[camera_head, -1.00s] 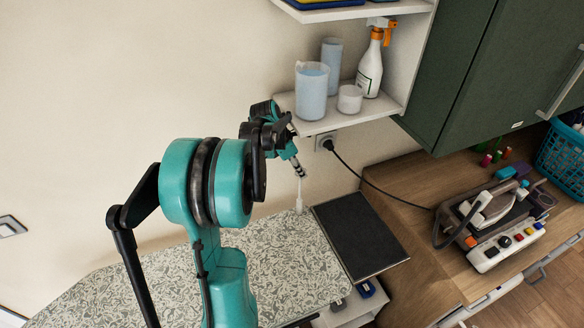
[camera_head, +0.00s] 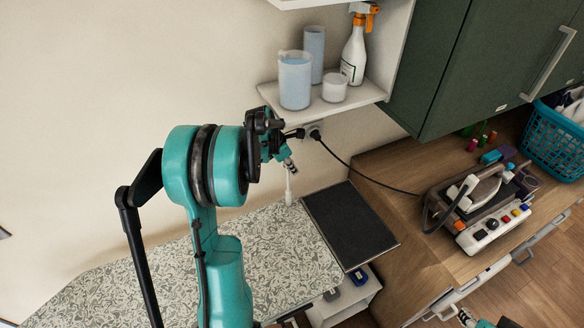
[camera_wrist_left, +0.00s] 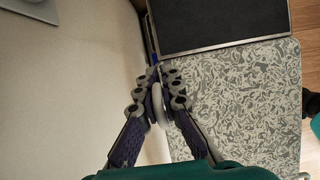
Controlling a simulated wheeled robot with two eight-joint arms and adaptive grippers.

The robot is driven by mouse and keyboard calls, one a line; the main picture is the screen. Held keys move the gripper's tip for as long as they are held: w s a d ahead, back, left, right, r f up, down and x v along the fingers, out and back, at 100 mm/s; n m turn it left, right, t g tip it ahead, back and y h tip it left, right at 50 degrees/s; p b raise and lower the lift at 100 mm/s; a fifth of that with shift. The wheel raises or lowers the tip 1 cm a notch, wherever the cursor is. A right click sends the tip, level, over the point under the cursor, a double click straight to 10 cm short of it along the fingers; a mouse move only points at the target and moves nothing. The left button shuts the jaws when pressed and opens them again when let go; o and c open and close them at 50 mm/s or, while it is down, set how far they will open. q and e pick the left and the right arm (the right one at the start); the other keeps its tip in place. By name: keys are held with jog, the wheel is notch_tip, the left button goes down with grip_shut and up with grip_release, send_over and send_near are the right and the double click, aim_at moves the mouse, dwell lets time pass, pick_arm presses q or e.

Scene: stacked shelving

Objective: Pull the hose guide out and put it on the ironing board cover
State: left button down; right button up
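The hose guide (camera_head: 289,188) is a thin, pale upright rod with a wider foot, at the wall-side edge of the patterned ironing board cover (camera_head: 260,260). My left gripper (camera_head: 290,166) is at the rod's upper end. In the left wrist view my left gripper (camera_wrist_left: 158,78) has its fingers close together, with the pale hose guide (camera_wrist_left: 158,108) between them; it looks shut on the guide. The cover (camera_wrist_left: 235,100) lies to the right there. My right gripper (camera_head: 464,316) shows only in part at the bottom right edge, and its opening is unclear.
A dark rest plate (camera_head: 348,224) adjoins the board's right end. A white shelf (camera_head: 350,106) with cups and a spray bottle (camera_head: 354,55) hangs above my left gripper. A plugged-in iron station (camera_head: 485,215) stands on the wooden counter. The cover's surface is clear.

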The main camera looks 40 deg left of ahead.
pick_arm(q)
jog(key=shift+r, duration=0.35)
jog(key=shift+a+r+p, duration=0.1)
jog(key=shift+r+p, duration=0.3)
dwell(0.6)
